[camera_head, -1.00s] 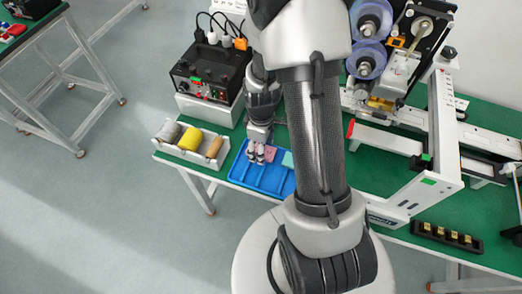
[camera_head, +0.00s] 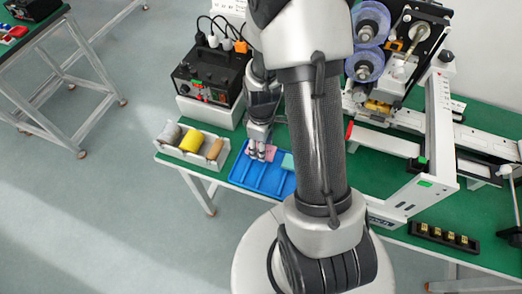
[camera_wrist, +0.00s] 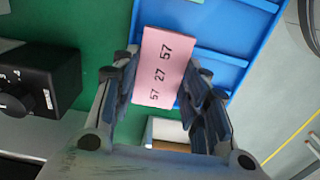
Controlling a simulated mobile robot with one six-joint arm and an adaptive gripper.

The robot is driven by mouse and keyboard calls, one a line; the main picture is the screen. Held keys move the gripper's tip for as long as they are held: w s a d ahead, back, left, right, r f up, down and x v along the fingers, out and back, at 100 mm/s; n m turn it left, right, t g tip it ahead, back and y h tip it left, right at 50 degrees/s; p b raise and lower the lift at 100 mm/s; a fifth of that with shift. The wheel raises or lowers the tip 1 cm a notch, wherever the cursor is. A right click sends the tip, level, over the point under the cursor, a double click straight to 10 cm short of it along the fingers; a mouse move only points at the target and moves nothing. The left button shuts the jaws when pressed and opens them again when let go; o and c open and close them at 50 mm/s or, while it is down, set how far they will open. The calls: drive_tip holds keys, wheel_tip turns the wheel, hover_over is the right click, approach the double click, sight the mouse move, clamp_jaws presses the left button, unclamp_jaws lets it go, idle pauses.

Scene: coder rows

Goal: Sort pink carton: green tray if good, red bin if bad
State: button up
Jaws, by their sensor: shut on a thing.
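In the head view, the pink carton (camera_head: 271,152) shows beside my gripper (camera_head: 261,150), over the back part of a blue tray (camera_head: 253,180). I cannot tell whether the carton still touches the tray. My arm hides part of the tray. I cannot make out a green tray or a red bin.
A light green block (camera_head: 288,160) lies in the blue tray, right of the carton. A white holder with spools (camera_head: 190,142) stands left of the tray. A black control box (camera_head: 207,78) stands behind. A large machine (camera_head: 432,130) fills the right of the green table.

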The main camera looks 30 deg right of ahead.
drive_tip(key=shift+r+p, duration=1.15)
drive_tip(key=shift+r, duration=0.55)
